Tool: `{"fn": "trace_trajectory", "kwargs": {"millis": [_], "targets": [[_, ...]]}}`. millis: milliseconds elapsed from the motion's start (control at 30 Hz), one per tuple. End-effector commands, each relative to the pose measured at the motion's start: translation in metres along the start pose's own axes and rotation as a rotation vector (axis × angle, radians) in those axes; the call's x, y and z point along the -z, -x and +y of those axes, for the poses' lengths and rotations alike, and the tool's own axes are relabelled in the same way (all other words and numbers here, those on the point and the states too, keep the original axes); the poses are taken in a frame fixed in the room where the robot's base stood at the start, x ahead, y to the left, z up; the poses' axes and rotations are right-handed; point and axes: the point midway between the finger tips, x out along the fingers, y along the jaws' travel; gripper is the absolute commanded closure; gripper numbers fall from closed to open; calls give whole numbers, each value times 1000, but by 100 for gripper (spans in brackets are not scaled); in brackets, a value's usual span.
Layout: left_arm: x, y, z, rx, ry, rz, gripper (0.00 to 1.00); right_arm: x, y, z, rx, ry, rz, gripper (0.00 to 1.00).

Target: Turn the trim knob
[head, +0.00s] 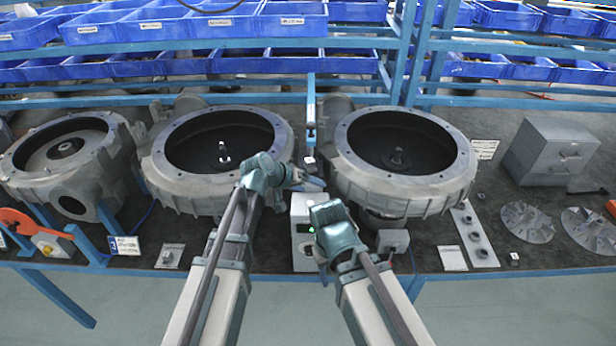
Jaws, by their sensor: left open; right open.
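I cannot single out the trim knob for certain. A small pale control box (301,205) with a dark and green face stands at the bench front, between the middle and right blower housings. My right gripper partly covers it. A small plate with a round knob-like part (169,257) lies at the front edge, left of my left arm. My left gripper (316,184) is open above and behind the control box, beside the middle housing's rim. My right gripper (320,262) is open and lower, in front of the box's right side. Neither visibly holds anything.
Three grey blower housings stand along the bench: left (70,150), middle (170,185) and right (455,180). A grey metal box (548,150) and finned discs (526,222) are at right. An orange-handled tool (30,224) is at far left. Blue bins (190,30) line the back.

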Motion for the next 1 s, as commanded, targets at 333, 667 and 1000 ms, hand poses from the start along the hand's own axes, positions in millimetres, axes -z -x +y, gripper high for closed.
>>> {"fn": "trace_trajectory", "kwargs": {"millis": [333, 667, 1000], "targets": [[0, -7, -5, -6, 5, 12, 22, 1, -10, -1, 0, 0, 0, 50], [11, 9, 6, -6, 5, 11, 22, -1, 12, 1, 0, 0, 0, 50], [11, 10, 6, -6, 5, 11, 22, -1, 14, 1, 0, 0, 0, 50]]}}
